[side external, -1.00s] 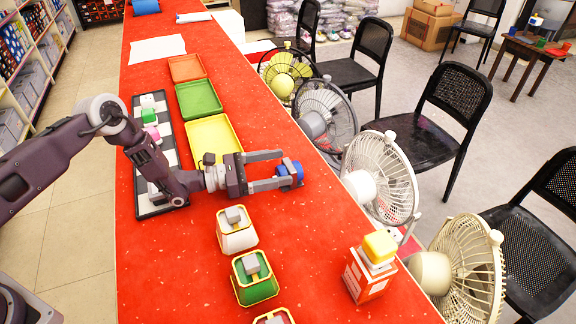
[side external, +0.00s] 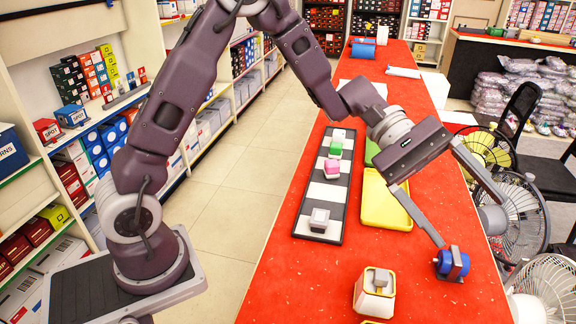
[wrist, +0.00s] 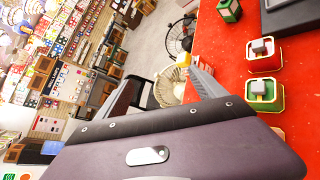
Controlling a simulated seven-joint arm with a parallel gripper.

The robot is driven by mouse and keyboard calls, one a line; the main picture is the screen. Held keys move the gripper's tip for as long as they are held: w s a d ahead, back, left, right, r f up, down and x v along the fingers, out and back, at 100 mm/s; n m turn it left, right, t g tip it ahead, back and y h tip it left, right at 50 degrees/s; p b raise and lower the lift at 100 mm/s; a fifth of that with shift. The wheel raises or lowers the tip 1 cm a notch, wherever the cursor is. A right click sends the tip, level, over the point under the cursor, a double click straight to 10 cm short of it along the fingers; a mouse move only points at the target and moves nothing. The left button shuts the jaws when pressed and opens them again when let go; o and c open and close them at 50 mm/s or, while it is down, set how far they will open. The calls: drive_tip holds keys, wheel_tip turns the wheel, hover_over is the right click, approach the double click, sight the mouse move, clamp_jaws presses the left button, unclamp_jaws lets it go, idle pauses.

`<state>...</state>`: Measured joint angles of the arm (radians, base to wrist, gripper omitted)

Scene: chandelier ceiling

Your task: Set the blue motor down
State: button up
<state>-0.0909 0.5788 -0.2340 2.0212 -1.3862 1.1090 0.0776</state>
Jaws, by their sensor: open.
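The blue motor (side external: 452,263), with dark end parts, sits on the red table top near its right edge in the side view. My gripper (side external: 468,215) is above it with its two long grey fingers spread wide. The tip of the left finger ends just above the motor; whether it touches cannot be told. The other finger reaches out past the table's right edge. In the wrist view my gripper (wrist: 165,88) has nothing between its fingers, and the motor is not seen there.
A yellow tray (side external: 386,220) lies left of the motor. A black and white striped board (side external: 302,226) holds several small blocks farther left. A white holder with a grey block (side external: 374,292) stands in front. Fans, including a grey one (side external: 521,215), stand beyond the right edge.

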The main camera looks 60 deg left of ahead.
drive_tip(key=s+a+r+m+y, duration=0.2)
drive_tip(key=s+a+m+y, duration=0.1)
drive_tip(key=s, duration=0.4)
drive_tip(key=s+a+r+m+y, duration=0.1)
drive_tip(key=s+a+m+y, duration=0.2)
drive_tip(key=s, duration=0.3)
drive_tip(key=s+a+f+m+t+y, duration=0.1)
drive_tip(key=s+a+m+t+y, duration=0.3)
drive_tip(key=s+a+y, duration=0.3)
drive_tip(key=s+a+t, duration=0.1)
drive_tip(key=s+a, duration=0.3)
drive_tip(key=a, duration=0.4)
drive_tip(key=shift+s+a+t+y, duration=0.2)
drive_tip(key=shift+t+y, duration=0.1)
drive_tip(key=shift+y, duration=0.1)
